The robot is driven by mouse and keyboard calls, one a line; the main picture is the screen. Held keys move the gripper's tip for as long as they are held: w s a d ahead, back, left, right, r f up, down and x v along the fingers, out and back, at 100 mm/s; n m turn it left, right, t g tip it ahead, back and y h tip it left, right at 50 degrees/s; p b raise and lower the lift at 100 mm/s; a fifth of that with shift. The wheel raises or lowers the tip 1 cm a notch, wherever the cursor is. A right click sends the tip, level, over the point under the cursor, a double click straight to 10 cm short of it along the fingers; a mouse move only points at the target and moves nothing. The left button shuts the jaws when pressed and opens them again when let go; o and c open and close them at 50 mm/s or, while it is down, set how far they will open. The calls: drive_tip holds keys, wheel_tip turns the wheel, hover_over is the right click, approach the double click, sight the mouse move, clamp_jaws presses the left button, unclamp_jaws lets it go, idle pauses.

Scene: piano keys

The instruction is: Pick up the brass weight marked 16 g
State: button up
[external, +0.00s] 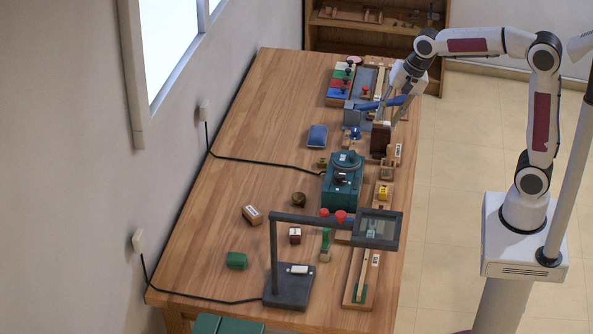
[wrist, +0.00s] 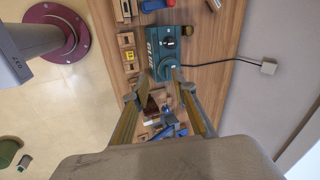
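I cannot make out a brass weight marked 16 g in either view; any markings are too small to read. A small round dark-brass object (external: 299,199) stands on the middle of the table, left of the teal machine, but I cannot tell whether it is a weight. My gripper (external: 388,112) is over the far right part of the table, pointing down, with its fingers apart. In the wrist view my gripper (wrist: 155,86) is open, and I see nothing held between the fingers. Some table items behind the fingers are partly hidden.
The teal machine (external: 342,183) stands on the wooden table (external: 240,130). A dark brown block (external: 380,139) is below the gripper. A yellow block (external: 383,192) sits in a wooden holder. A magnifier stand (external: 290,287) is at the near end. The table's left side is mostly clear.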

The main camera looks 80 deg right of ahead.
drive_tip(key=w+d+f+m+g, duration=0.1)
drive_tip(key=w+d+f+m, duration=1.5)
drive_tip(key=w+f+m, duration=0.1)
drive_tip(key=shift+w+d+f+y, duration=0.35)
drive_tip(key=shift+w+f, duration=0.3)
drive_tip(key=shift+f, duration=0.2)
hover_over(320, 161)
drive_tip(key=s, duration=0.1)
drive_tip(key=shift+s+d+f, duration=0.1)
drive_tip(key=shift+d+f, duration=0.05)
drive_tip(key=shift+f, duration=1.5)
drive_tip(key=shift+s+d+f, duration=0.1)
drive_tip(key=shift+f, duration=1.55)
drive_tip(key=shift+s+x, duration=0.15)
drive_tip(key=shift+x, duration=0.8)
drive_tip(key=shift+s+x, duration=0.15)
drive_tip(key=shift+x, duration=0.85)
drive_tip(key=shift+w+f, duration=0.2)
drive_tip(key=shift+f, duration=0.5)
